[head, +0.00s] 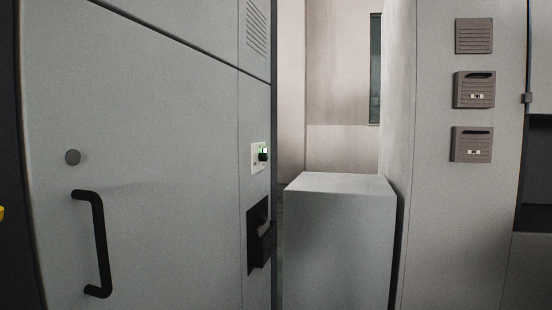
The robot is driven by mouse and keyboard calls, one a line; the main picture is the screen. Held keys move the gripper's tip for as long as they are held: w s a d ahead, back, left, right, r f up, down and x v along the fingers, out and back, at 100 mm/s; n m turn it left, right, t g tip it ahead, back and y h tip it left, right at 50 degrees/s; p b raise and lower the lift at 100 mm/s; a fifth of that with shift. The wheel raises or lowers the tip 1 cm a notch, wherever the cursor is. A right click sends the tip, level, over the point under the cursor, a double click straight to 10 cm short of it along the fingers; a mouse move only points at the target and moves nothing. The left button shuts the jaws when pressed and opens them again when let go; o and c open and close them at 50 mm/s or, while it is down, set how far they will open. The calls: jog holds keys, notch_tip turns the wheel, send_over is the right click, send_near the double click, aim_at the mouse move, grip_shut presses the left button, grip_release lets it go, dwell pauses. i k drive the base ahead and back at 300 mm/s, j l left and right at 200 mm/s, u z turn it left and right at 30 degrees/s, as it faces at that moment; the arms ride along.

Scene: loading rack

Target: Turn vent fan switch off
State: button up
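A small switch (262,155) sits on a pale plate on the narrow right-hand panel of the large grey cabinet (150,140). It has a dark rocker or knob with a green lit part at its top. The label is too small to read, so I cannot tell whether this is the vent fan switch. A slatted vent (257,28) is above it on the same panel. My gripper is not in view.
A black recessed fixture (260,238) is below the switch. A grey box (338,240) stands right of the cabinet. Several grey-brown louvred units (474,90) are on the right-hand wall.

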aim_at(262, 157)
jog(key=i+l+z, duration=0.45)
jog(key=i+l, duration=0.35)
jog(key=i+j+z, duration=0.3)
jog(key=i, duration=0.2)
jog(key=i+j+z, duration=0.3)
jog(key=i+j, duration=0.15)
jog(key=k+j, duration=0.1)
jog(key=j, duration=0.55)
